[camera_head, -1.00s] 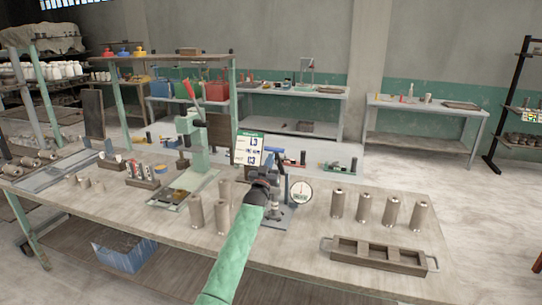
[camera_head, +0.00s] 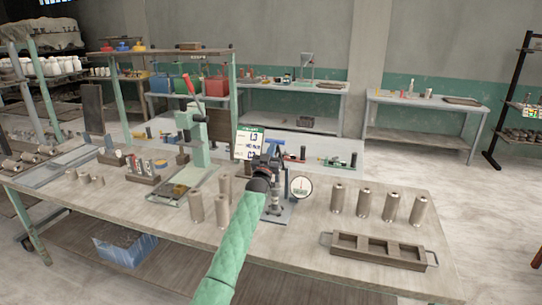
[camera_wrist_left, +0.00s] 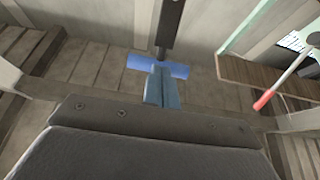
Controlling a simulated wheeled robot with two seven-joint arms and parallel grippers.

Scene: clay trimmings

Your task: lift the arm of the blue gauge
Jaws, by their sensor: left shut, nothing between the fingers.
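The blue gauge (camera_head: 284,187) stands on the bench near the middle, with a round white dial (camera_head: 302,187) at its right. Its blue upper part (camera_head: 273,147) shows above my wrist, and my left arm hides some of its left side. My left gripper (camera_head: 269,168) is shut and empty, in front of the gauge's upper part. In the left wrist view, the closed fingers (camera_wrist_left: 162,88) point at a blue crosspiece (camera_wrist_left: 143,63) just past their tips, with a dark post above it. I cannot tell whether they touch. My right gripper is not in view.
A green press (camera_head: 196,145) with a red lever stands left of the gauge. Several grey cylinders (camera_head: 364,203) stand to the right, others (camera_head: 196,207) close left of my arm. A wooden tray (camera_head: 378,250) lies at front right. A white card (camera_head: 249,143) stands behind my wrist.

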